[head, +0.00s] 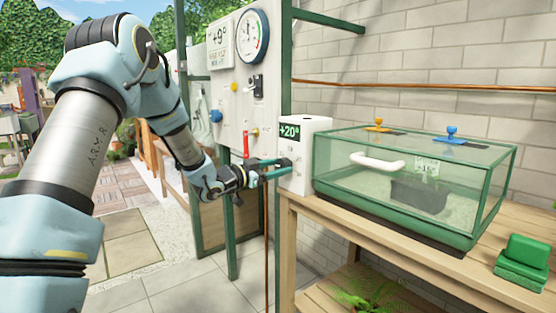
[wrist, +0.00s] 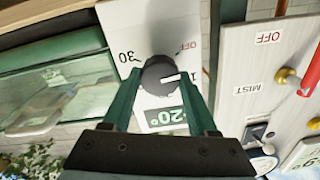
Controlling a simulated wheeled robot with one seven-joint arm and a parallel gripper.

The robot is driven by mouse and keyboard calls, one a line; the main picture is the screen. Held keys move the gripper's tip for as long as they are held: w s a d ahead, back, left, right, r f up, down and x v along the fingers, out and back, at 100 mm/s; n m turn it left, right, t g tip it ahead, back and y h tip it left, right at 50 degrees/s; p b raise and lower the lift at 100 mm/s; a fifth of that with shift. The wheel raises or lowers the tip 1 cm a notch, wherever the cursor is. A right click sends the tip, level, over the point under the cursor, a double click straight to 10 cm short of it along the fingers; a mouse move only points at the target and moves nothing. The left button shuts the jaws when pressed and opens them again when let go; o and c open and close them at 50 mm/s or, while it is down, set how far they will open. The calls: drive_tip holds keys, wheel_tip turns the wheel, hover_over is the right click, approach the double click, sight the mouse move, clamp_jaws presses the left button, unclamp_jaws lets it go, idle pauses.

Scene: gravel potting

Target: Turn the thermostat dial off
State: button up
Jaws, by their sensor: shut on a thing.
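The thermostat is a white box (head: 305,152) on the wooden bench, with a green display reading +20° in the head view. Its dark round dial (wrist: 160,76) shows in the wrist view, with a white pointer line aimed to the right. An OFF mark is at the dial's upper right and a 30 mark at its left in that view. My gripper (head: 280,167) reaches the box's front face from the left. In the wrist view my gripper (wrist: 160,84) has its two green fingers closed on either side of the dial. The dial is hidden behind the fingers in the head view.
A green-framed glass propagator (head: 340,203) with a white handle stands right of the thermostat. Green blocks (head: 525,262) lie on the bench's (head: 420,262) right end. A panel (head: 232,85) with gauge, switches and a red-handled valve rises close beside my arm.

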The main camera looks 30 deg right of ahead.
drive_tip(key=n+p, duration=0.3)
drive_tip(key=n, duration=0.1)
drive_tip(key=shift+n+p, duration=0.3)
drive_tip(key=shift+n, duration=0.1)
drive_tip(key=shift+f, duration=0.1)
drive_tip(key=shift+a, duration=0.1)
drive_tip(key=o, duration=1.4)
drive_tip(key=b+v, duration=0.1)
drive_tip(key=v, duration=0.9)
drive_tip(key=shift+s+a, duration=0.1)
drive_tip(key=shift+a, duration=0.25)
